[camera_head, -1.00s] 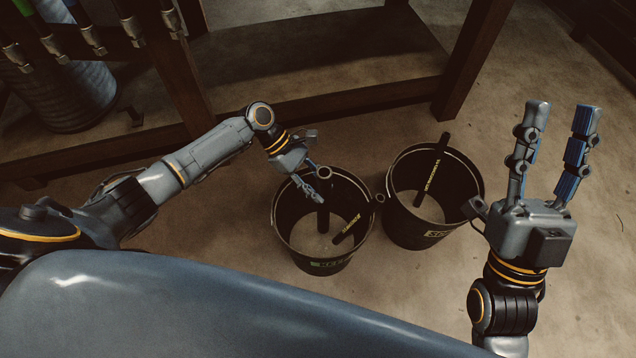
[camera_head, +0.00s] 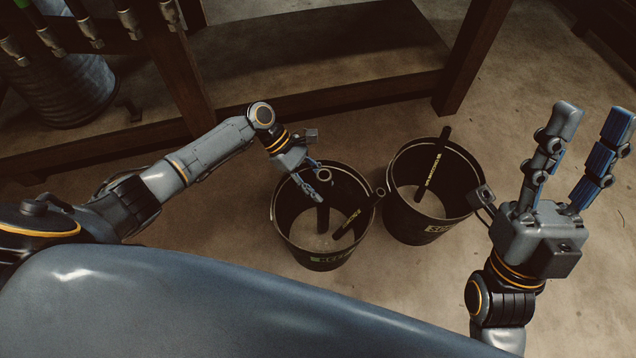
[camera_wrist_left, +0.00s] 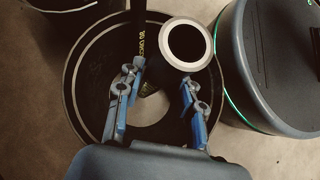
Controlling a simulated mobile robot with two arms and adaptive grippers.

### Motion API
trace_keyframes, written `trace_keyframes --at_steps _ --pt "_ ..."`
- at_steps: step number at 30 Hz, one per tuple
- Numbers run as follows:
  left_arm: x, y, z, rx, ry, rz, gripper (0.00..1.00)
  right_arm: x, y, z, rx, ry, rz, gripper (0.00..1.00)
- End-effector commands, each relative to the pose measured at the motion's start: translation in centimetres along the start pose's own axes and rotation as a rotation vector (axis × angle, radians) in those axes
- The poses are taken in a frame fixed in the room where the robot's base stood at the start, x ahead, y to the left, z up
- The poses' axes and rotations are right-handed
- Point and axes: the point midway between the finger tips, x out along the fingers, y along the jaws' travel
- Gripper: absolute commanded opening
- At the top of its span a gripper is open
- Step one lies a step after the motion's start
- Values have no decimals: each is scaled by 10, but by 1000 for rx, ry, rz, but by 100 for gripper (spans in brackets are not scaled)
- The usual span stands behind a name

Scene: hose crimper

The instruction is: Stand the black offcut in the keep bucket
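The keep bucket (camera_head: 322,262), black with a green label, stands on the floor below my left gripper. A black offcut (camera_head: 323,205) stands nearly upright inside; its round open end shows large in the left wrist view (camera_wrist_left: 186,45). A second black offcut with yellow lettering (camera_head: 360,212) leans in the same bucket, its end over the right rim; it also shows in the left wrist view (camera_wrist_left: 138,35). My left gripper (camera_head: 311,186) is over the bucket beside the upright offcut, fingers apart (camera_wrist_left: 158,95). My right gripper (camera_head: 594,112) is open and empty at right.
A second black bucket (camera_head: 418,222) with a yellow label stands close to the right of the keep bucket. A lettered black offcut (camera_head: 433,170) leans in it. A wooden bench frame (camera_head: 185,80) is behind. The floor at right is clear.

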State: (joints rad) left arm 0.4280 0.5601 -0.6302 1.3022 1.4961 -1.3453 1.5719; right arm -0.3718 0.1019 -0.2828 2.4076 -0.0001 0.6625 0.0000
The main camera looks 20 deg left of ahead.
Motion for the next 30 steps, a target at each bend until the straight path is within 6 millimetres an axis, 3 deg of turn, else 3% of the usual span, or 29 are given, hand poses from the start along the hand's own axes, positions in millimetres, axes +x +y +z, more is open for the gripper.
trace_keyframes --at_steps 2,14,30 --pt "0 0 0 0 0 0 57 0 0 0 0 0 0 40" --pt "-7 0 -1 -1 3 0 57 0 0 0 0 -1 0 40" --pt "-107 0 0 0 2 2 57 0 0 0 0 -1 0 40"
